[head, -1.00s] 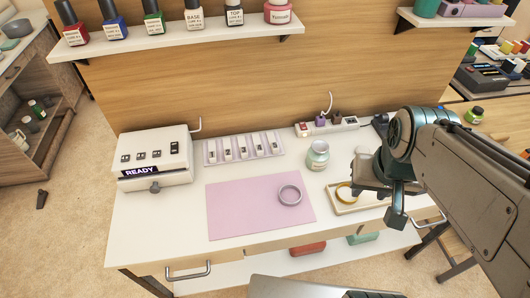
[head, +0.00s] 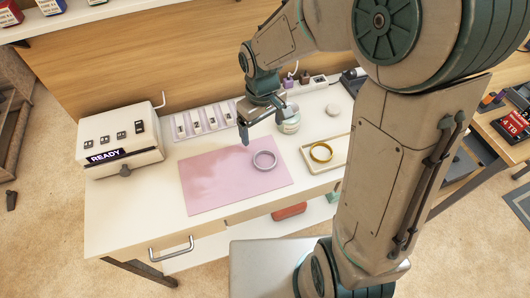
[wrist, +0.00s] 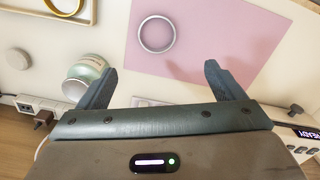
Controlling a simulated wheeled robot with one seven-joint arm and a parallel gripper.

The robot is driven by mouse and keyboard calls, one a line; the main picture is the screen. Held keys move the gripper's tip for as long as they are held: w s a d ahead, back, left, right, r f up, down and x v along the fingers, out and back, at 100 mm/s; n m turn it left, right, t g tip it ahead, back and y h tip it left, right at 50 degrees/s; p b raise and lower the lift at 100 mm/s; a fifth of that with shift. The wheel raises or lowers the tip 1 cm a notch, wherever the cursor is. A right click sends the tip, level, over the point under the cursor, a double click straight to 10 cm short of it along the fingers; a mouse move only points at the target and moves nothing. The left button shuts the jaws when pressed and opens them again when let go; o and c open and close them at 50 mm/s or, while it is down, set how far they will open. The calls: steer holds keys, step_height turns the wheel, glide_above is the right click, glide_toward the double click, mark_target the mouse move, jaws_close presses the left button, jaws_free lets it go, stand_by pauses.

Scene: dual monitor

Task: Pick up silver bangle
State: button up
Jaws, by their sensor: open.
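The silver bangle (head: 264,160) lies flat on the pink mat (head: 215,185), near the mat's right side. It also shows in the wrist view (wrist: 156,34), beyond my fingertips and nearer the left one. My gripper (head: 262,129) is open and empty. In the head view it hangs above the back edge of the mat, behind the bangle and apart from it. In the wrist view both fingers (wrist: 158,80) show with a gap between them. A gold bangle (head: 321,152) lies in a shallow tray (head: 334,164) to the right.
A jar (head: 289,124) stands close beside my gripper. A white box reading READY (head: 118,143) stands at the left. A strip of small items (head: 203,120) lies along the back. The mat's left part is clear.

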glide_above(265, 162)
steer(key=f, duration=0.8)
steer(key=shift+a+f+b, duration=0.1)
steer(key=shift+a+b, duration=0.25)
steer(key=shift+d+f, duration=0.15)
steer(key=shift+f, duration=1.3)
steer(key=shift+d+f, duration=0.15)
steer(key=shift+f, duration=1.25)
steer(key=c, duration=1.1)
